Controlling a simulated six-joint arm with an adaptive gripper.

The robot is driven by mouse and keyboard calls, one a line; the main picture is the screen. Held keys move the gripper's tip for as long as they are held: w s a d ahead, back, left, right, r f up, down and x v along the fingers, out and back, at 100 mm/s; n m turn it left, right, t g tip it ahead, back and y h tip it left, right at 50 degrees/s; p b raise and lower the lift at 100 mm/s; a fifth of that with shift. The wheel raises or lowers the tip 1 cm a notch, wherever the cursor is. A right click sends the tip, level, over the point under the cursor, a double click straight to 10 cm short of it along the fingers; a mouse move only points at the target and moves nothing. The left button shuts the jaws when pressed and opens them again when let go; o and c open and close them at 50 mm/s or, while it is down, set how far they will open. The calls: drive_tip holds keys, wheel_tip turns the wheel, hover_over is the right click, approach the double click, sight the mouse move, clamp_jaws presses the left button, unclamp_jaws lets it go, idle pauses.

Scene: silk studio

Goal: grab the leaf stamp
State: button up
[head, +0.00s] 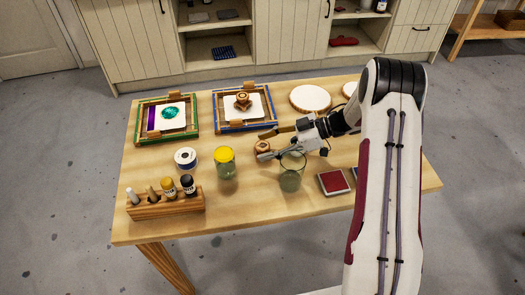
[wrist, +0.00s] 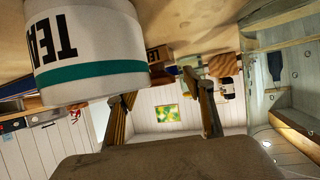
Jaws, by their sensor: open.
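A small round wooden stamp (head: 263,147) stands on the table. My gripper (head: 267,145) reaches in from the right, low over the table, with its fingers spread to either side of this stamp. A second wooden stamp (head: 243,101) sits on the white sheet in the blue-edged frame. I cannot read a leaf design on either. In the wrist view, which is upside down, my gripper (wrist: 165,112) shows two fingers apart, with no object clearly held between them. The stamp is not clearly seen there.
A glass cup (head: 290,172) stands close by the gripper's near side. A yellow-lidded jar (head: 225,162) is to its left. A red ink pad (head: 333,183) lies right. A white labelled container (wrist: 85,50) looms close in the wrist view. A bottle rack (head: 165,205) is front left.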

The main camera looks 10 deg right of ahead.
sight(267, 146)
idle(0.4)
drive_tip(key=c, duration=1.2)
drive_tip(key=shift+r, duration=0.15)
drive_tip(key=shift+r, duration=4.85)
